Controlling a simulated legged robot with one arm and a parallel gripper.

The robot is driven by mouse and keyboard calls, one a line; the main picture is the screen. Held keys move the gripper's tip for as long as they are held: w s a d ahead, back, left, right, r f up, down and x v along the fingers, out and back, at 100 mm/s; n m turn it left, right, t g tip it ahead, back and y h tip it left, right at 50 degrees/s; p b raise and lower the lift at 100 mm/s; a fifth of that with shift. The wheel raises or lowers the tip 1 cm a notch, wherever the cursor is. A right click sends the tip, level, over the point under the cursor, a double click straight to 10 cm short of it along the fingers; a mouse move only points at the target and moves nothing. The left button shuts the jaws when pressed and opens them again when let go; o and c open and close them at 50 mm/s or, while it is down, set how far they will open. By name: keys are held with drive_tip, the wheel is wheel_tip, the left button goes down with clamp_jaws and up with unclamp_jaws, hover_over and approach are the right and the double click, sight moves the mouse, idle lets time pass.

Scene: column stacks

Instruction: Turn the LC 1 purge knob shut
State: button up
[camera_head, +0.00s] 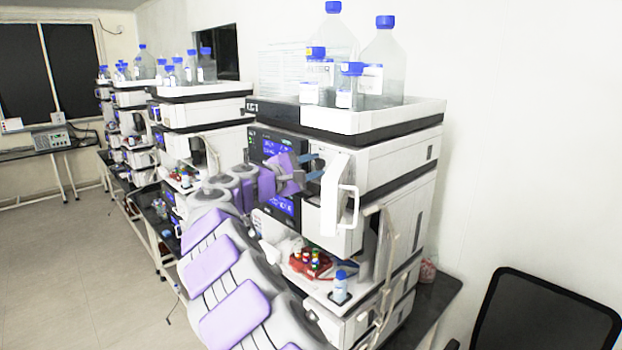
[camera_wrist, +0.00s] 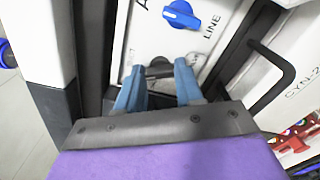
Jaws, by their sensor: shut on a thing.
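The LC 1 stack (camera_head: 400,160) stands in front of me in the head view, with a small LC1 label near its top left. My gripper (camera_head: 314,168) reaches its upper module, beside the blue displays. In the wrist view, my gripper (camera_wrist: 160,84) has its two blue fingers closed on a dark knob (camera_wrist: 159,67) low on the white panel. The fingers cover its sides, and I cannot read a purge label there. A separate blue knob (camera_wrist: 181,15) sits above on the panel, next to the word LINE, clear of my fingers.
A black handle (camera_wrist: 268,85) stands out right of the fingers in the wrist view. A white handle (camera_head: 349,205) shows close to my gripper in the head view. Bottles (camera_head: 384,65) stand in the top tray. A black chair (camera_head: 545,312) is at the lower right.

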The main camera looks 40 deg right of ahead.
drive_tip(key=m+b, duration=0.4)
drive_tip(key=m, duration=0.1)
drive_tip(key=shift+f+b, duration=0.3)
drive_tip(key=shift+b, duration=0.05)
drive_tip(key=shift+m, duration=0.4)
drive_tip(key=o, duration=0.8)
drive_tip(key=shift+c, duration=0.2)
drive_tip(key=shift+a+r, duration=0.1)
drive_tip(key=shift+a, duration=0.2)
drive_tip(key=s+a, duration=0.1)
drive_tip(key=a, duration=1.6)
drive_tip(key=shift+s, duration=0.1)
